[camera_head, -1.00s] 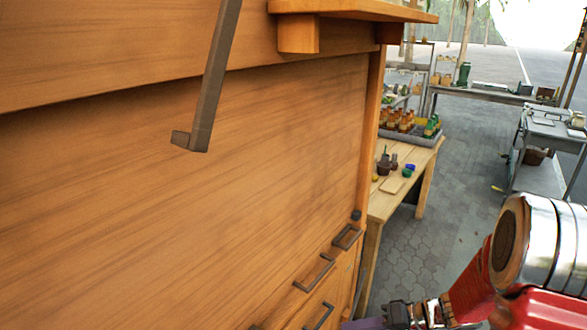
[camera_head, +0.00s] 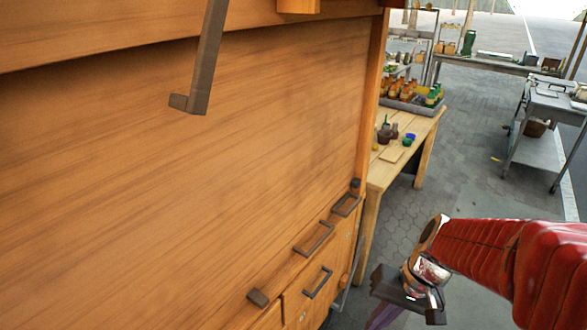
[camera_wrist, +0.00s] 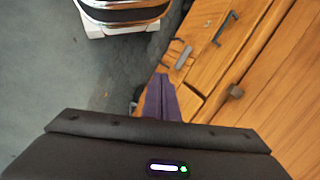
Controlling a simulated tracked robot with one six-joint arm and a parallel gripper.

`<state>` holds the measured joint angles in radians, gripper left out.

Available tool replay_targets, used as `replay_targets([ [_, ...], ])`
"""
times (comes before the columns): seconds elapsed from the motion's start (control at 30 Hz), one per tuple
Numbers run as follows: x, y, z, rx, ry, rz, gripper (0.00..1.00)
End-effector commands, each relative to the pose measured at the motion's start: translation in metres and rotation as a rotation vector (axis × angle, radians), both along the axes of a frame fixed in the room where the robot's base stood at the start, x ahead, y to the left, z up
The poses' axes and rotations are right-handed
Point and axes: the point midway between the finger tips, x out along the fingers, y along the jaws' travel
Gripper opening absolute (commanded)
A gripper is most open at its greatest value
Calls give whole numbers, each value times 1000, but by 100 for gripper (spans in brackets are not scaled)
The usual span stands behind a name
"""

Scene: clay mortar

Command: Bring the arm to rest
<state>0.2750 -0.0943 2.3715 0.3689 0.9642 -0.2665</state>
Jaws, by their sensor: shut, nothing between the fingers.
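My red arm reaches in from the right edge of the head view. My gripper (camera_head: 384,318) hangs at its end, low in the picture, with purple fingers pointing down past the bottom edge. In the wrist view the purple fingers (camera_wrist: 160,100) lie together with nothing between them. They show beside the drawers of the wooden cabinet (camera_head: 215,190); I cannot tell whether they touch it. The cabinet also shows in the wrist view (camera_wrist: 285,100).
Drawer handles (camera_head: 314,239) stick out from the cabinet front, and a metal bar (camera_head: 206,60) hangs across it. A wooden table (camera_head: 425,130) with bottles and small pots stands behind. A metal cart (camera_head: 553,105) is at the right. Paved floor (camera_head: 470,185) lies clear between.

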Motion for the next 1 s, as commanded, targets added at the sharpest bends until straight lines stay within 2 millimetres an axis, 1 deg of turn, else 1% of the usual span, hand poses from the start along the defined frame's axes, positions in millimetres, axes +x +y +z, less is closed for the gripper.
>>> replay_targets([
  [0.03, -4, -1, 7, -31, -15, -2, 0],
  [0.33, -20, -11, 42, -201, -122, -16, 0],
  [0.57, -30, -14, 72, -301, -242, 32, 0],
  [0.77, -39, -9, 99, -359, -355, 96, 0],
  [1.0, -47, 8, 130, -364, -480, 135, 0],
])
